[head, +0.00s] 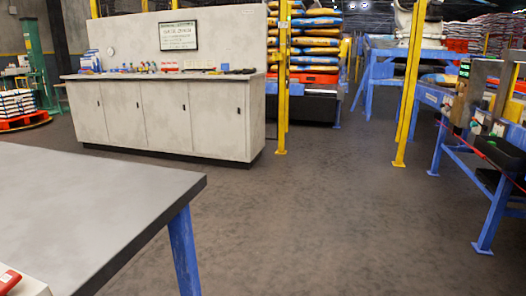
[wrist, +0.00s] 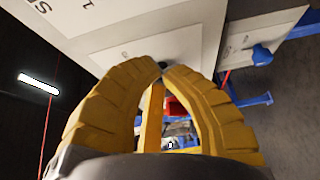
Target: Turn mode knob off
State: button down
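My gripper (wrist: 163,69) has two yellow ribbed fingers that bow inward and almost meet at their tips, in the wrist view. A small dark knob (wrist: 165,64) shows right at the fingertips, on a pale panel (wrist: 190,45). The fingertips partly hide it, and I cannot tell whether they grip it or only stand in front of it. Its pointer and setting cannot be read. A small mark is printed left of the knob. In the head view my gripper is not visible, and I cannot make out the mode knob.
A blue knob-like part (wrist: 262,55) sits right of my gripper on another pale plate. In the head view, a grey table (head: 100,205) fills the lower left. A cabinet counter (head: 165,115) and yellow posts (head: 283,90) stand behind. A blue-framed conveyor (head: 490,150) is right; floor between is clear.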

jog(key=shift+f, duration=0.15)
dwell(0.3)
jog(key=c, duration=1.9)
grip_release()
jog(key=shift+s+a, duration=0.15)
jog(key=shift+s, duration=0.15)
jog(key=shift+c, duration=0.2)
grip_shut()
